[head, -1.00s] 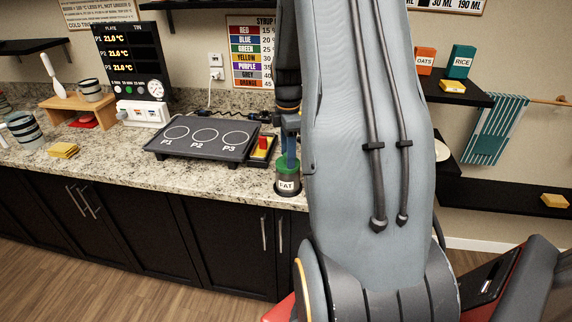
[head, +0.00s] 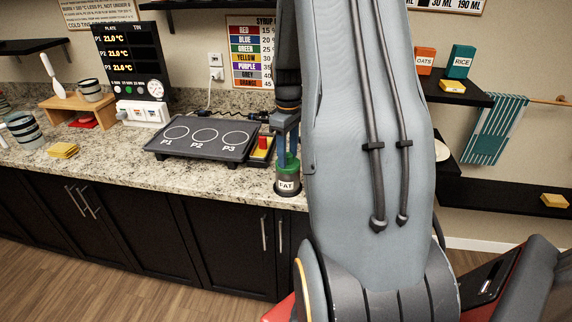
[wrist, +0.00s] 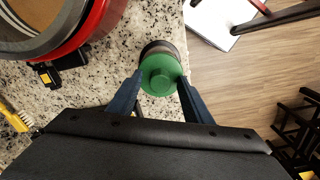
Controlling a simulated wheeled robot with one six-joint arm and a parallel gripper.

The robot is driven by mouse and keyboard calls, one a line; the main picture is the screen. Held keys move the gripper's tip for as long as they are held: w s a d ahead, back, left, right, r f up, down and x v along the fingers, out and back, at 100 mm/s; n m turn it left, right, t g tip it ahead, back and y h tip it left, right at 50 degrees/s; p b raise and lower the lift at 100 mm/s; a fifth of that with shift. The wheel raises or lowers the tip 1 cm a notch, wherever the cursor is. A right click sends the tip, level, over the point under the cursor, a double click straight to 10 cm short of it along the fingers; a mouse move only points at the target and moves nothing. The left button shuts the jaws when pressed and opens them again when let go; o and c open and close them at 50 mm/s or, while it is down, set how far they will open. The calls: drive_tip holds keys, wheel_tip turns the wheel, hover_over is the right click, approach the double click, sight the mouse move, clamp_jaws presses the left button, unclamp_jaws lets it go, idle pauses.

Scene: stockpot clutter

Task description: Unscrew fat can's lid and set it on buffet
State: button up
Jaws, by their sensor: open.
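The fat can (head: 287,187) is a grey can with a white FAT label, upright near the counter's front edge. Its green lid (head: 288,165) sits on top; in the wrist view the lid (wrist: 160,73) is a round green disc with a raised knob, with the can's darker side showing beyond it. My gripper (head: 287,154) points down over the lid. In the wrist view my gripper (wrist: 160,82) is open, one blue finger on each side of the lid. Whether either finger touches it I cannot tell. The speckled stone counter (head: 120,165) carries the can.
The wrist view shows a large red-rimmed round vessel (wrist: 95,30) on the counter. A yellow stack (head: 63,150) lies far left. The counter edge is close to the can.

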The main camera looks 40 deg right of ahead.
drive_tip(key=m, duration=0.6)
drive_tip(key=shift+m, duration=0.4)
drive_tip(key=m, duration=0.7)
clamp_jaws()
drive_tip(key=n, duration=0.3)
drive_tip(key=shift+n, duration=0.7)
drive_tip(key=n, duration=0.3)
drive_tip(key=shift+r, duration=1.3)
